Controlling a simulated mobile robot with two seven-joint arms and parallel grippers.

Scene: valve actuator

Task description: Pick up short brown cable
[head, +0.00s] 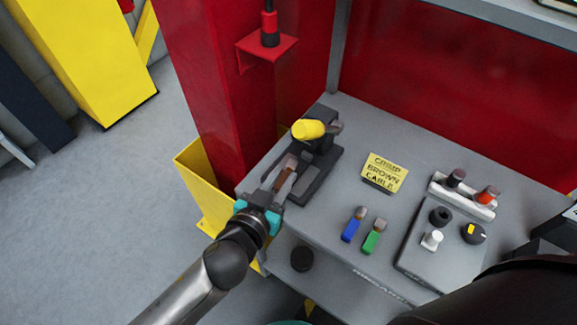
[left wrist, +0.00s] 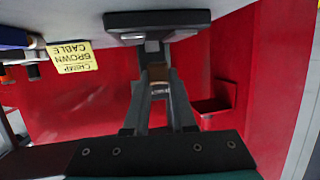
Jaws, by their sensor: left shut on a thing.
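The short brown cable (head: 285,181) is between the fingers of my left gripper (head: 283,174) in the head view. It also shows as a brown piece between the fingertips in the left wrist view (left wrist: 159,75). My left gripper is shut on it, at the left end of the table, right beside a black device (head: 318,165) with a yellow knob (head: 308,129). The fingers hide part of the cable. I cannot tell whether it touches the device. My right gripper is not in view.
A yellow sign (head: 384,172) reads "CRIMP BROWN CABLE". A blue cable (head: 354,224) and a green cable (head: 374,237) lie on the grey table (head: 325,225). A control box (head: 440,250) stands at the right. A red column (head: 235,100) rises behind the table's left edge.

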